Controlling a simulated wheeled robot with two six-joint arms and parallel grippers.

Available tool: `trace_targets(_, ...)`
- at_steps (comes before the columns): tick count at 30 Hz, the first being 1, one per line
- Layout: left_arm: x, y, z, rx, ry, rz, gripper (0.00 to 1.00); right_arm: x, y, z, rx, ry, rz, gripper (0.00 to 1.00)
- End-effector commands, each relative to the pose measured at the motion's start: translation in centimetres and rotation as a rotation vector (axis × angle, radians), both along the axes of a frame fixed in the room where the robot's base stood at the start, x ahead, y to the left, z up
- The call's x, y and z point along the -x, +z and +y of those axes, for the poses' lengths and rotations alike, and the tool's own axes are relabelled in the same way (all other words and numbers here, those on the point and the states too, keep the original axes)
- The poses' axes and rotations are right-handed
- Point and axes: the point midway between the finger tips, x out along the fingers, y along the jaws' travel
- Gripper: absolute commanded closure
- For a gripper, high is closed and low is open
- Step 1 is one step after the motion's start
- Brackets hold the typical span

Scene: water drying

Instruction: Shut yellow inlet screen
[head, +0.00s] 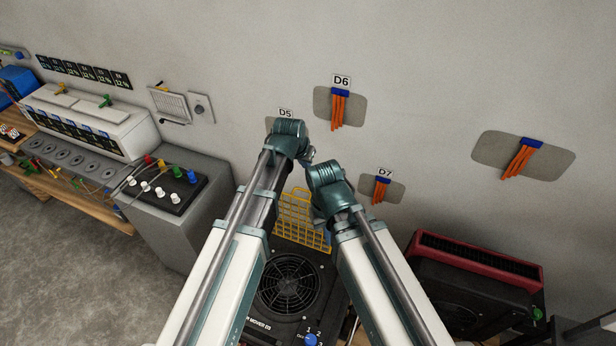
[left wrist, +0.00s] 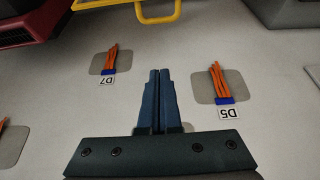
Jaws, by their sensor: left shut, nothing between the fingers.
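The yellow inlet screen (head: 297,215), a wire grid, stands raised behind the round fan inlet of the black air mover (head: 286,287), so the inlet is uncovered. My arms partly hide it. In the left wrist view, a yellow bar (left wrist: 177,12) that looks like part of the screen frame crosses the top edge. My left gripper (left wrist: 160,72) is shut and empty, apart from that bar. In the head view my left wrist is above and left of the screen, with its fingers mostly hidden. My right wrist is just right of the screen; its jaws cannot be made out.
Orange cable bundles hang on the wall at D6 (head: 338,108), D7 (head: 381,190) and farther right (head: 521,158). A red-rimmed black unit (head: 478,270) stands at right. A grey cabinet (head: 190,235) with a control panel (head: 160,187) stands at left.

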Motion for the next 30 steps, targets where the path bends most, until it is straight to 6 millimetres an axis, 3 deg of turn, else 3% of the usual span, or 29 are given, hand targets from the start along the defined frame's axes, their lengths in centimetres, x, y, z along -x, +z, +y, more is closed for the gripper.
trace_targets(11,-1.0,-2.5,-0.4,0.0,0.0,0.0,1.0,0.0,-2.5,0.0,0.0,0.012,0.0,1.0)
trace_targets(27,-4.2,-9.8,-1.7,0.0,0.0,0.0,1.0,-0.1,-9.8,-0.1,0.002,0.034,0.0,1.0)
trace_targets(30,-1.8,-9.3,-0.8,0.0,0.001,0.0,1.0,-0.1,-9.3,-0.1,0.002,0.034,-0.001,1.0)
